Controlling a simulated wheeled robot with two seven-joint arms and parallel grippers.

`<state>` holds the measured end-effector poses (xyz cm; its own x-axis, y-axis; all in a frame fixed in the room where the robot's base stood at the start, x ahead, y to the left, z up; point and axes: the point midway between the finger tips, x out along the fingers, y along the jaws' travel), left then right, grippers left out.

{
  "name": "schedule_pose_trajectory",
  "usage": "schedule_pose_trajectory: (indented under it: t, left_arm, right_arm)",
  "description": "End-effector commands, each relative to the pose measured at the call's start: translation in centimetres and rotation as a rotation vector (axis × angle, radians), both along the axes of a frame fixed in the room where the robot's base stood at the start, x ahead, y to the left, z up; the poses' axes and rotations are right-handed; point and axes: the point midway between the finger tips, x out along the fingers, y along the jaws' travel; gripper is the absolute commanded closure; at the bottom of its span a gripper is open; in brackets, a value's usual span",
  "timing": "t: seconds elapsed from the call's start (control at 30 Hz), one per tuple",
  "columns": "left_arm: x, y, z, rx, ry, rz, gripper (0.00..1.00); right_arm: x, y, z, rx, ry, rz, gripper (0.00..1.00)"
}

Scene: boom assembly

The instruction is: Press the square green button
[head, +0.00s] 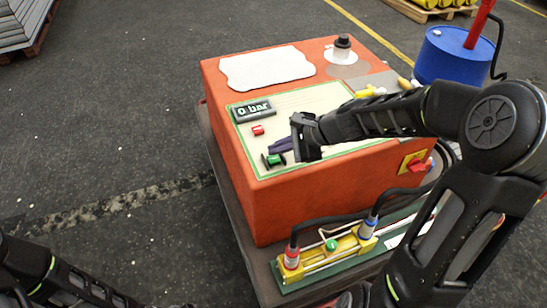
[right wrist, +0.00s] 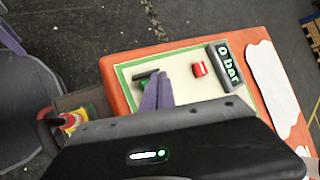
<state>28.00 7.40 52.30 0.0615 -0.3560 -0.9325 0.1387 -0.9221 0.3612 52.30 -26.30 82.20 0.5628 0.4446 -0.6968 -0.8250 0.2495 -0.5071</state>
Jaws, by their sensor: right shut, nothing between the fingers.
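The green button (head: 277,160) is on the cream panel of the orange machine, near the panel's front left corner. Dark parts lie beside it, and it also shows in the right wrist view (right wrist: 145,85). My right gripper (head: 273,148) is shut and empty, with its purple fingers just above and beside the green button. In the right wrist view the fingers (right wrist: 158,92) overlap the button's edge, and I cannot tell whether they touch it. My left forearm shows at the lower left, but its gripper is out of frame.
A red button (head: 258,130) and a "0 bar" display (head: 254,110) are close by on the panel. A yellow and red switch (head: 414,163) is on the machine's side. A blue drum (head: 455,55) stands behind. Open floor lies to the left.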

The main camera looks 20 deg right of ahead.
Motion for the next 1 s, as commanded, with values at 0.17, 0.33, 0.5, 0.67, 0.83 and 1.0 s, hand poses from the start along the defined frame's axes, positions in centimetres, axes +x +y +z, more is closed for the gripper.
schedule_pose_trajectory:
  t: [0.17,0.33,0.5,0.67,0.83,1.0]
  left_arm:
    - [0.0,0.0,-0.1,0.000,0.000,0.000,0.48]
    - [0.0,0.0,-0.6,0.000,0.000,0.000,0.48]
    - [0.0,0.0,-0.8,0.000,0.000,0.000,0.48]
    - [0.0,0.0,-0.7,0.000,0.000,0.000,0.48]
    - [0.0,0.0,-0.8,0.000,0.000,0.000,0.48]
    - [0.0,0.0,-0.9,0.000,0.000,0.000,0.48]
  right_arm:
    - [0.0,0.0,-0.1,0.000,0.000,0.000,1.00]
    - [0.0,0.0,-0.7,0.000,0.000,0.000,1.00]
    - [0.0,0.0,-0.9,0.000,0.000,0.000,1.00]
    - [0.0,0.0,-0.8,0.000,0.000,0.000,1.00]
    - [0.0,0.0,-0.9,0.000,0.000,0.000,1.00]
    - [0.0,0.0,-1.0,0.000,0.000,0.000,1.00]
